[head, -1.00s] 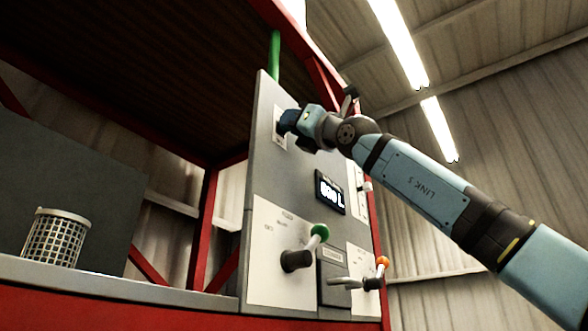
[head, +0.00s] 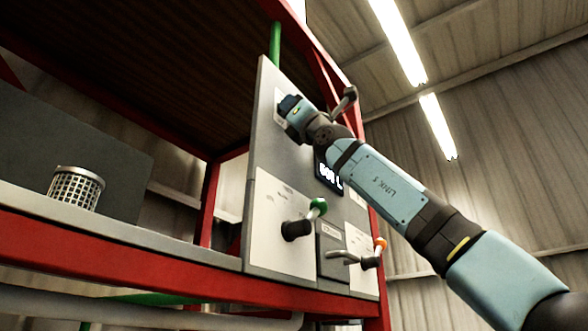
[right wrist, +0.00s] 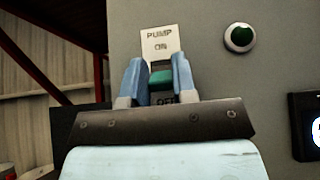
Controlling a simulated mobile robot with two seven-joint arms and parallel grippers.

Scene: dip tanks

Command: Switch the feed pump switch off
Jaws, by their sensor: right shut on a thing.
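The feed pump switch (right wrist: 160,79) shows in the right wrist view as a teal-green piece between my fingers. It sits on a pale plate (right wrist: 160,40) lettered "PUMP" and "ON", with "OFF" partly hidden below. My right gripper (right wrist: 158,76) is shut on the switch, one blue finger on each side. In the head view the right gripper (head: 286,104) is against the upper part of the grey panel (head: 268,75) and hides the switch. My left gripper is not in view.
A round green lamp or button (right wrist: 240,38) is right of the switch. A mesh basket (head: 76,188) stands on the shelf at left. A red frame surrounds the panel.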

